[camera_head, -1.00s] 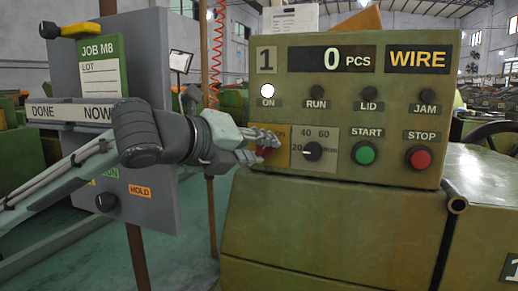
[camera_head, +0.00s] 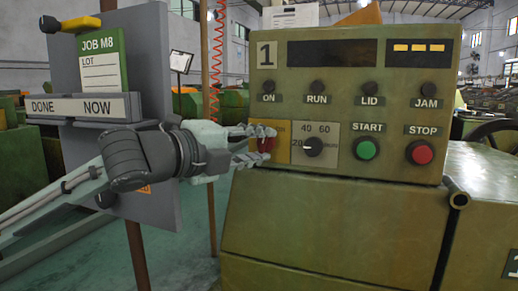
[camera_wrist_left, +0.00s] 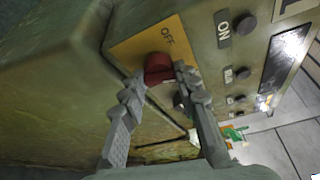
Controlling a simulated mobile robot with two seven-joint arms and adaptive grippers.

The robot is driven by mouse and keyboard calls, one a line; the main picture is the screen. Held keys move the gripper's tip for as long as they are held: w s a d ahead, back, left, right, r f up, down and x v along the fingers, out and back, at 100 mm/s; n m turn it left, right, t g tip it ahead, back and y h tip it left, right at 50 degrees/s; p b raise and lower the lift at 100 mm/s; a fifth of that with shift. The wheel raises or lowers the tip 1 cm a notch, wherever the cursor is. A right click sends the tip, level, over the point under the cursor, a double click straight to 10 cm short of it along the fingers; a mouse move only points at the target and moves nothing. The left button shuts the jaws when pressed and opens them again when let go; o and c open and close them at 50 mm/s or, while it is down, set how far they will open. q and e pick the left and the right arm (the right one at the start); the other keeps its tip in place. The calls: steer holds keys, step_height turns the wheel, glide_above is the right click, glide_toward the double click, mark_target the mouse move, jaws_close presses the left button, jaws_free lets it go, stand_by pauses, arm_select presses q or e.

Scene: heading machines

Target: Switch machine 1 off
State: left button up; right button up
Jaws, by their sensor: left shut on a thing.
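The green control box of machine 1 (camera_head: 300,112) faces me, with a "1" plate at its upper left. Its main switch is a red knob (camera_head: 265,146) on a yellow plate (camera_head: 283,150) at the lower left. My left gripper (camera_head: 262,144) is shut on the red knob, one finger on either side. In the left wrist view the red knob (camera_wrist_left: 158,67) lies between the fingertips, near the word OFF on the plate. The ON lamp (camera_head: 269,87) is dark. The counter display (camera_head: 331,53) is blank, and the small upper right display (camera_head: 416,47) shows yellow dashes.
A grey board (camera_head: 158,190) with a JOB M8 card (camera_head: 102,63) and a DONE/NOW strip stands left, behind my arm. A dial (camera_head: 313,147), green START button (camera_head: 365,148) and red STOP button (camera_head: 420,152) sit right of the red knob.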

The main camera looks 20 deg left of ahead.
arm_select(q)
steer(key=n+t+b, duration=0.1)
steer(key=n, duration=0.1)
steer(key=n+t+b, duration=0.1)
steer(key=n+b, duration=0.1)
steer(key=n, duration=0.1)
steer(key=n+t+b, duration=0.1)
steer(key=n, duration=0.2)
steer(key=shift+f+h, duration=0.3)
steer(key=shift+n, duration=0.4)
arm_select(e)
steer(key=d+v, duration=0.1)
steer(key=v, duration=0.9)
arm_select(q)
steer(key=shift+n+t+b, duration=0.45)
steer(key=shift+n+t, duration=0.15)
steer(key=shift+n, duration=0.5)
steer(key=shift+r+n+t+y, duration=0.1)
steer(key=shift+n+t+y, duration=0.25)
steer(key=shift+n, duration=0.35)
arm_select(e)
steer(key=w+a+r+t, duration=0.1)
steer(key=w+a+t, duration=0.2)
steer(key=w, duration=0.2)
steer(key=shift+r, duration=0.35)
arm_select(q)
steer(key=o, duration=1.2)
